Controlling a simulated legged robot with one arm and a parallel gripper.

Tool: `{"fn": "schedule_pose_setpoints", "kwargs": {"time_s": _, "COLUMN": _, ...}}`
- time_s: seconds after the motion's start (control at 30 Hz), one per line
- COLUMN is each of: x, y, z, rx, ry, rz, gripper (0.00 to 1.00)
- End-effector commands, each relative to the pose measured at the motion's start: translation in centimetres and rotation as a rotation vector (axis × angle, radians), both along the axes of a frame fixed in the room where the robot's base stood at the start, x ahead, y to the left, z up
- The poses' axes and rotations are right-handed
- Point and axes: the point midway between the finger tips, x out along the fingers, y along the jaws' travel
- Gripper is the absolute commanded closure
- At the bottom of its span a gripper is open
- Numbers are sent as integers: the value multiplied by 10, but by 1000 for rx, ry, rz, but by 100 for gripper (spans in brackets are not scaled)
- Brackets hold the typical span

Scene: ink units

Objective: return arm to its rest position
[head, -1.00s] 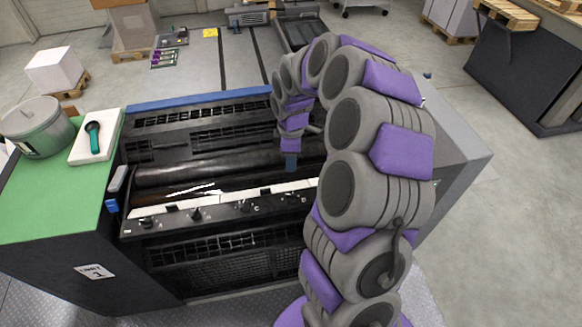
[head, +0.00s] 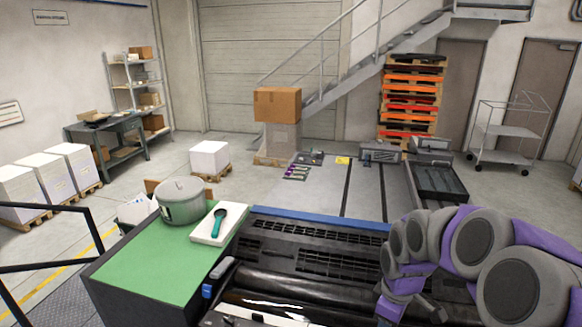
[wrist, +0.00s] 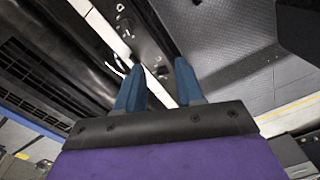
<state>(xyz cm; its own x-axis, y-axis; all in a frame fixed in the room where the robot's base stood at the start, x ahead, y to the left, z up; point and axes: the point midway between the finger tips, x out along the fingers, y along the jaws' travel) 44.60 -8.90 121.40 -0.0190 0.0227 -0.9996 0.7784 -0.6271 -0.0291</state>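My arm (head: 455,240) is bent over the right part of the printing machine (head: 300,262) in the head view. My gripper is below the picture edge or hidden there. In the wrist view my gripper (wrist: 158,85) has its two blue fingers apart with nothing between them. Beyond the fingers are the machine's pale strip (wrist: 105,35) and its dark front panel with knobs. The fingers look apart from the machine, though the exact gap cannot be told.
A green-topped cabinet (head: 150,262) at left bears a lidded grey pot (head: 181,203) and a white pad (head: 205,238) with a teal-handled tool (head: 218,222). A black railing (head: 75,262) stands at far left. Textured metal floor (wrist: 235,60) lies beside the machine.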

Motion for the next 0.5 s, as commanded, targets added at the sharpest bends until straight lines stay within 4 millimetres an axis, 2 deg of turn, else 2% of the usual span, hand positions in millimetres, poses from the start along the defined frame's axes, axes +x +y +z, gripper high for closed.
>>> {"fn": "schedule_pose_setpoints", "kwargs": {"time_s": 0.03, "x": -16, "y": 12, "z": 1, "rx": -2, "ry": 3, "rz": -32, "gripper": 63}}
{"fn": "schedule_pose_setpoints", "kwargs": {"time_s": 0.2, "x": -71, "y": 43, "z": 8, "rx": -11, "ry": 38, "rz": -185, "gripper": 63}}
{"fn": "schedule_pose_setpoints", "kwargs": {"time_s": 0.5, "x": -177, "y": 74, "z": -1, "rx": -58, "ry": 92, "rz": -512, "gripper": 63}}
